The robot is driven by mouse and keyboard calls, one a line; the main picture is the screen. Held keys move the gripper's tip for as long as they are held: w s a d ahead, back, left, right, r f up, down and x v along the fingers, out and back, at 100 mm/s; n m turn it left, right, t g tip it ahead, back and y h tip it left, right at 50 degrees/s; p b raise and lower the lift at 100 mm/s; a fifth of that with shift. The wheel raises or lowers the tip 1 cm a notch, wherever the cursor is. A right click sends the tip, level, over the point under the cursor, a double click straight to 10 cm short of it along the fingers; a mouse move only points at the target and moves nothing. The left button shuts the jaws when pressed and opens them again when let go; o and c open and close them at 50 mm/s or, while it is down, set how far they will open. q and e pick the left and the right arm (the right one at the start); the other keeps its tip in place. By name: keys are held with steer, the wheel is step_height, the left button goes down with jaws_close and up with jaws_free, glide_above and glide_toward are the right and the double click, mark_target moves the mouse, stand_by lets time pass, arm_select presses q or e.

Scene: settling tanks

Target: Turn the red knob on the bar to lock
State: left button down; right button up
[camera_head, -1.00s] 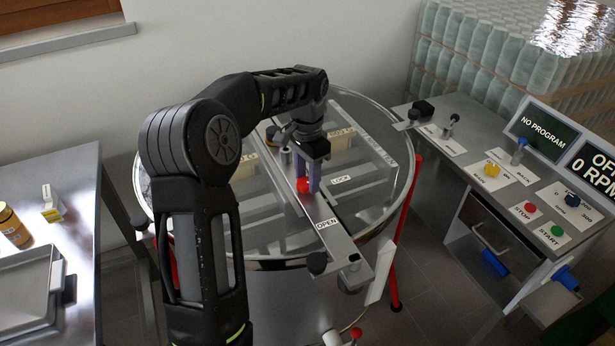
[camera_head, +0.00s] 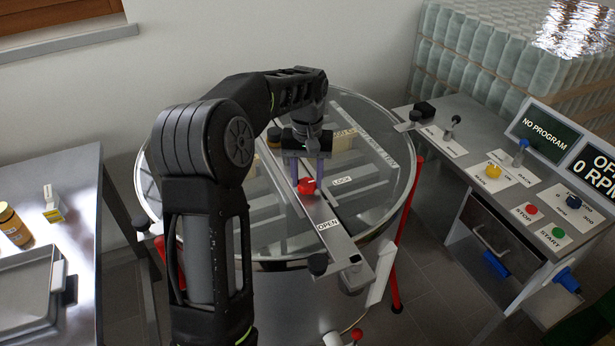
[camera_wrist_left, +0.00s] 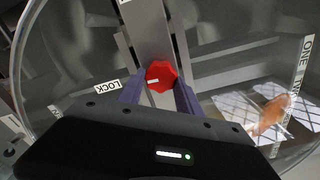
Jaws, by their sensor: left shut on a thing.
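The red knob (camera_head: 306,186) sits on the metal bar (camera_head: 336,240) that crosses the round clear-lidded tank. My left gripper (camera_head: 306,176) points down over it, its purple fingers on either side. In the left wrist view the red knob (camera_wrist_left: 161,74) is between the fingers of the left gripper (camera_wrist_left: 160,92), which is shut on it. A short white mark on the knob points left, towards the LOCK label (camera_wrist_left: 107,87). In the head view the LOCK label (camera_head: 341,181) is right of the knob, and the OPEN label (camera_head: 327,225) lies on the bar nearer me. My right gripper is not in view.
A control bench (camera_head: 478,140) with coloured buttons and a NO PROGRAM screen (camera_head: 544,133) stands at the right. A metal table (camera_head: 75,190) with amber jars (camera_head: 14,228) and a tray is at the left. Wrapped bottles (camera_head: 480,55) are stacked behind.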

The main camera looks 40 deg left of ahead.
mark_target(307, 181)
arm_select(q)
steer(key=shift+n, duration=0.5)
steer(key=c, duration=0.8)
jaws_free()
steer(key=shift+r, duration=0.15)
step_height(307, 181, up, 8)
steer(key=shift+f, duration=0.15)
steer(key=shift+f, duration=0.1)
